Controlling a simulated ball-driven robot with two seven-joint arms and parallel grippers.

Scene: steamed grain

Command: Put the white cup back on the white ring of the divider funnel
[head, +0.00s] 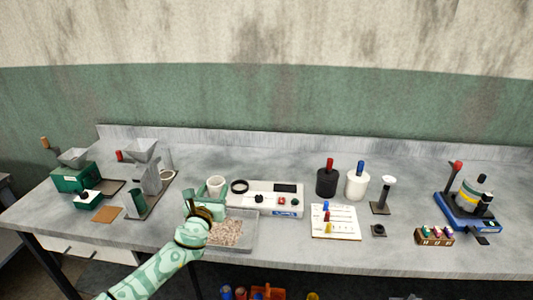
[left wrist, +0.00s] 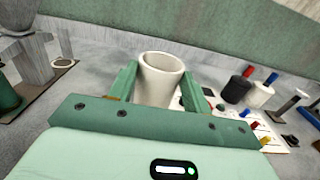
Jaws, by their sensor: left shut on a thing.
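The white cup (head: 216,184) is upright between the fingers of my left gripper (head: 208,190), which is shut on it. The left wrist view shows the cup (left wrist: 160,75) open end up, with a green finger of the left gripper (left wrist: 157,88) on each side. The divider funnel (head: 143,152) stands to the left on a dark base. Its white ring (head: 167,176) lies low at the right of the funnel's post, apart from the cup, and it also shows in the left wrist view (left wrist: 64,63). My right gripper is in neither view.
A grey tray of grain (head: 228,232) lies just right of my left gripper. A white balance-like device (head: 270,199) with a dark ring stands behind it. A tall green cup (head: 139,200) and a brown mat (head: 106,214) are near the divider. Black and white jars (head: 357,184) stand right.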

